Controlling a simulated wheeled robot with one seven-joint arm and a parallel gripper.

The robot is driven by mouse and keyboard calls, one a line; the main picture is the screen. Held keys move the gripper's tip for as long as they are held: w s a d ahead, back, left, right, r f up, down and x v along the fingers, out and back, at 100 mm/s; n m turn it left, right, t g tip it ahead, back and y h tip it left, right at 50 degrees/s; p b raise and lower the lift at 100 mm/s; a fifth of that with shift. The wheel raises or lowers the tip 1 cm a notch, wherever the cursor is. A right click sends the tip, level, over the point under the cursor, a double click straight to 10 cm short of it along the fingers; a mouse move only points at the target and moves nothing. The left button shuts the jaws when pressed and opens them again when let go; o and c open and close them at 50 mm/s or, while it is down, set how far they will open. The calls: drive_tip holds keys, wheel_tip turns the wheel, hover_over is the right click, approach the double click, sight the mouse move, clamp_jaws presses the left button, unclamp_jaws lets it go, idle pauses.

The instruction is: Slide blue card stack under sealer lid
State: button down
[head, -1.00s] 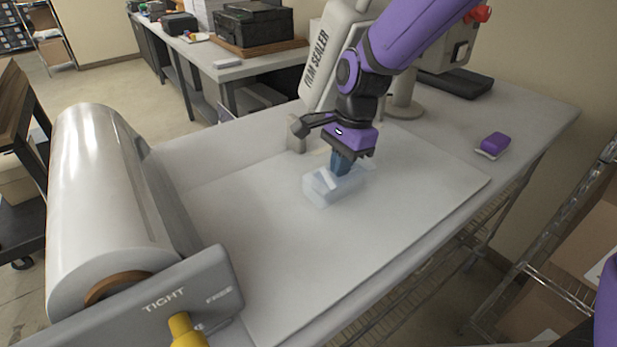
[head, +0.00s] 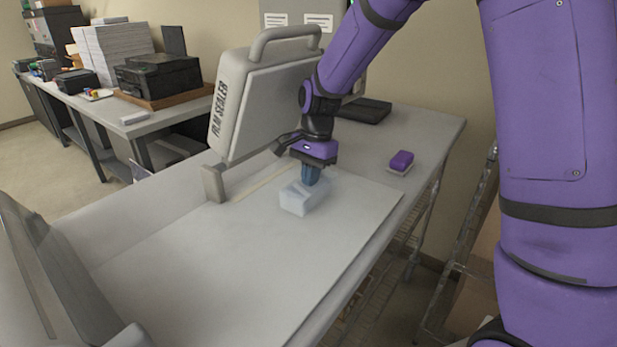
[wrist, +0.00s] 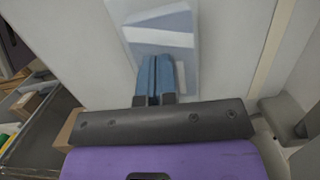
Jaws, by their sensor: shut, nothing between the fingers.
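The blue card stack (head: 297,201) is a pale blue, film-covered block lying on the white work surface in front of the sealer. In the wrist view the card stack (wrist: 165,42) lies just beyond my fingertips. My gripper (head: 310,179) points down at the stack's back edge, fingers shut with nothing between them; in the wrist view the blue fingers (wrist: 155,78) are side by side and overlap the stack's edge. Whether they touch it I cannot tell. The film sealer's lid (head: 262,100) is raised and tilted, marked FILM SEALER, behind and left of the stack.
A purple sponge-like block (head: 401,160) sits on the table at the right. A dark flat pad (head: 363,110) lies behind my arm. A sealing strip (head: 262,181) runs along the surface below the lid. The work surface (head: 190,265) in front is clear.

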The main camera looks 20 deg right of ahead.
drive_tip(key=shift+d+r, duration=0.3)
drive_tip(key=shift+d, duration=0.05)
drive_tip(key=shift+w+d, duration=0.15)
drive_tip(key=shift+w+d+r, duration=0.1)
drive_tip(key=shift+d, duration=0.1)
drive_tip(key=w+d, duration=0.2)
drive_tip(key=d, duration=0.1)
drive_tip(key=w+d, duration=0.2)
drive_tip(key=d, duration=0.1)
drive_tip(key=w+d, duration=0.2)
drive_tip(key=d, duration=0.1)
drive_tip(key=shift+w, duration=0.25)
drive_tip(key=s+r+n+t, duration=0.3)
drive_tip(key=s+r+n, duration=0.2)
drive_tip(key=s+r, duration=1)
drive_tip(key=s+r+n+t, duration=0.1)
drive_tip(key=s+n, duration=0.2)
drive_tip(key=s, duration=0.7)
drive_tip(key=s+d+r+n+t+h, duration=0.1)
drive_tip(key=s+r+n+t, duration=0.1)
drive_tip(key=s, duration=0.8)
drive_tip(key=shift+d+n+h, duration=0.2)
drive_tip(key=shift+n+h, duration=0.1)
drive_tip(key=shift+n, duration=0.2)
drive_tip(key=shift+w, duration=0.1)
